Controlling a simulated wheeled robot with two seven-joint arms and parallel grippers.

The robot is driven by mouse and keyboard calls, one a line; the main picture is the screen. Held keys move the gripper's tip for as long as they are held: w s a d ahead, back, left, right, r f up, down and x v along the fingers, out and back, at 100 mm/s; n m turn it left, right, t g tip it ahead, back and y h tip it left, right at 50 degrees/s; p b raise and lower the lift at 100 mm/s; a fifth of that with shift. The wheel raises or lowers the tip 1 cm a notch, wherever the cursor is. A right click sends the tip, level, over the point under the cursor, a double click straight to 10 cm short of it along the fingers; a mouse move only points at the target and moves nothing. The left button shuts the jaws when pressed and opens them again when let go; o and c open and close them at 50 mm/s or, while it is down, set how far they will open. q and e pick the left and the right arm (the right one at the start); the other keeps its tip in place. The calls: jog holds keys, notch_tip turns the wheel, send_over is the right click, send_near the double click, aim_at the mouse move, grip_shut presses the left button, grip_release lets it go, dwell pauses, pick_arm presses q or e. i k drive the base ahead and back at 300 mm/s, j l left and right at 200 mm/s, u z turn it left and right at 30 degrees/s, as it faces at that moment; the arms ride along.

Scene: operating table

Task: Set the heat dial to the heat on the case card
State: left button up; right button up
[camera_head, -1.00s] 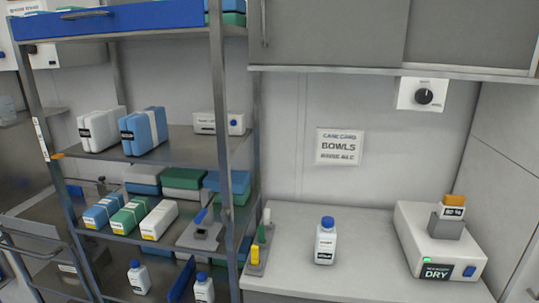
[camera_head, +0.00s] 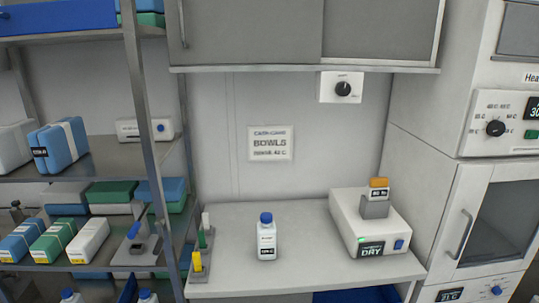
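The case card (camera_head: 270,143) hangs on the back wall. It reads "BOWLS", and its small lower line looks like 42 C but is blurred. The heat dial (camera_head: 496,128) is a black knob on the white front of a cabinet at the right, with temperature marks around it. I cannot tell exactly where its pointer stands. A dark display (camera_head: 534,108) beside it starts with "30" or similar and is cut off by the picture edge. A green button (camera_head: 531,134) sits below the display. Neither of my grippers is in view.
Another black dial (camera_head: 343,89) is on a white wall box. On the counter (camera_head: 310,276) stand a blue-capped bottle (camera_head: 266,240) and a white device (camera_head: 348,218) marked "DRY". A glass-door cabinet (camera_head: 465,221) is below the heat dial. A loaded shelf rack (camera_head: 95,158) fills the left.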

aim_at(496, 128)
jog(key=l+z, duration=0.1)
jog(key=z, duration=0.85)
jog(key=l+z, duration=0.15)
jog(key=z, duration=0.3)
